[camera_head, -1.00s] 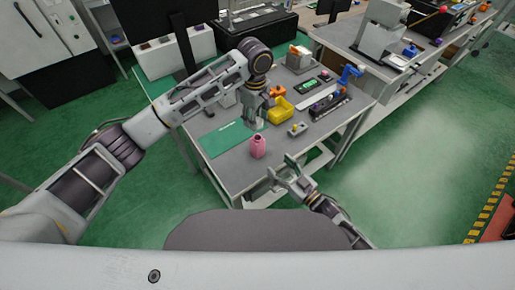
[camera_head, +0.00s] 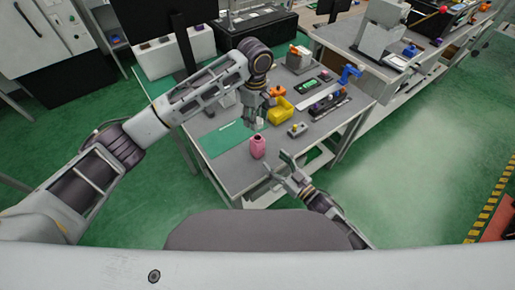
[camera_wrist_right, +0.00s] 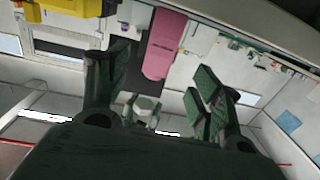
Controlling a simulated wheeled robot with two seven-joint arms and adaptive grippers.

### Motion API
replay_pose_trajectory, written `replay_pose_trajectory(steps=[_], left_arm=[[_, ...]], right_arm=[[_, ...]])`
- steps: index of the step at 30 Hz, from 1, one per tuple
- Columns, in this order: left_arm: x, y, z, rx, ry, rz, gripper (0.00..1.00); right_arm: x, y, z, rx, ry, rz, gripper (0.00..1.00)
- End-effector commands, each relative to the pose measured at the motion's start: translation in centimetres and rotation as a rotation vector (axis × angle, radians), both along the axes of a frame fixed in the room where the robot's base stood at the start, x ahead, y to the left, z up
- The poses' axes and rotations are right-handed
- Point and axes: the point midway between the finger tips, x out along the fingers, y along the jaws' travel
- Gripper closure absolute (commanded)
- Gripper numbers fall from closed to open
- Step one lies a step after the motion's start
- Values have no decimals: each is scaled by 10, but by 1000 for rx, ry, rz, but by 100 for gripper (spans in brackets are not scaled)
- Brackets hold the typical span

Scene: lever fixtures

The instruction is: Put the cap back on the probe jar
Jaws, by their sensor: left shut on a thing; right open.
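The pink jar (camera_head: 257,147), which I take for the probe jar, stands upright near the table's front edge. It also shows in the right wrist view (camera_wrist_right: 165,45), beyond my right gripper's fingers. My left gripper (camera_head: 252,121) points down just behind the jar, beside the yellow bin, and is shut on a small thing. I cannot tell if that thing is the cap, as the fingers hide most of it. My right gripper (camera_head: 277,162) is open and empty, just right of the jar and apart from it; its fingers show in the right wrist view (camera_wrist_right: 158,90).
A yellow bin (camera_head: 281,112) stands behind and right of the jar. A green mat (camera_head: 222,141) lies to the left. A small grey fixture (camera_head: 298,130), a dark rack (camera_head: 328,103) and a blue lever (camera_head: 350,73) are to the right. A dark monitor stands at the back left.

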Motion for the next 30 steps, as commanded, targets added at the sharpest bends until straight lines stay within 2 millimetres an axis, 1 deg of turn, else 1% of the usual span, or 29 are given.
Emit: replay_pose_trajectory(steps=[1,24,30], left_arm=[[0,0,0,0,0,0,65],[0,0,0,0,0,0,65],[0,0,0,0,0,0,65]], right_arm=[[5,3,1,0,-1,0,35],[59,49,1,1,-2,-1,35],[69,57,0,1,-1,0,35]])
